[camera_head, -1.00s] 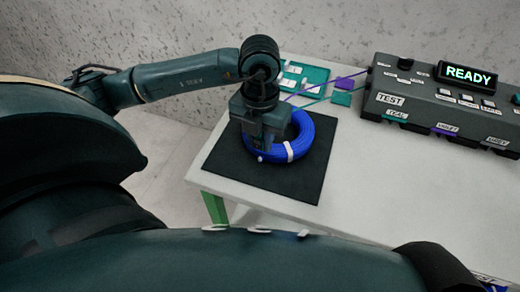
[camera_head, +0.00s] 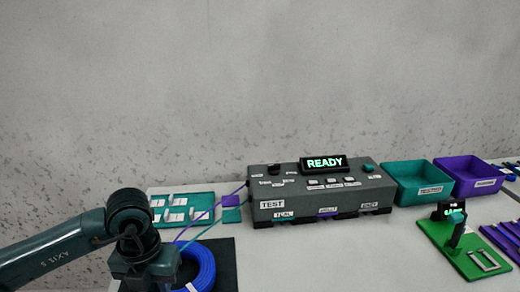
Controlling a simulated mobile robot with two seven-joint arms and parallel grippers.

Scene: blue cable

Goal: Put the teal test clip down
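My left gripper (camera_head: 150,275) is at the bottom left, over the left side of the blue cable coil (camera_head: 204,268). Its fingers are hidden, so I cannot tell whether they are open or shut. A teal lead (camera_head: 212,227) and a purple lead (camera_head: 192,236) run from the tester (camera_head: 285,190) toward the coil beside my gripper. I cannot make out the teal test clip at the lead's end. A teal square pad (camera_head: 231,215) lies left of the tester, in front of a purple pad (camera_head: 230,201). My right gripper is not in view.
The coil is on a black mat (camera_head: 226,262). A teal tray with white pieces (camera_head: 197,197) lies behind it. The tester's display (camera_head: 324,163) reads READY. A teal bin (camera_head: 416,184), a purple bin (camera_head: 470,176) and a green fixture board (camera_head: 465,250) stand right. The front middle table is clear.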

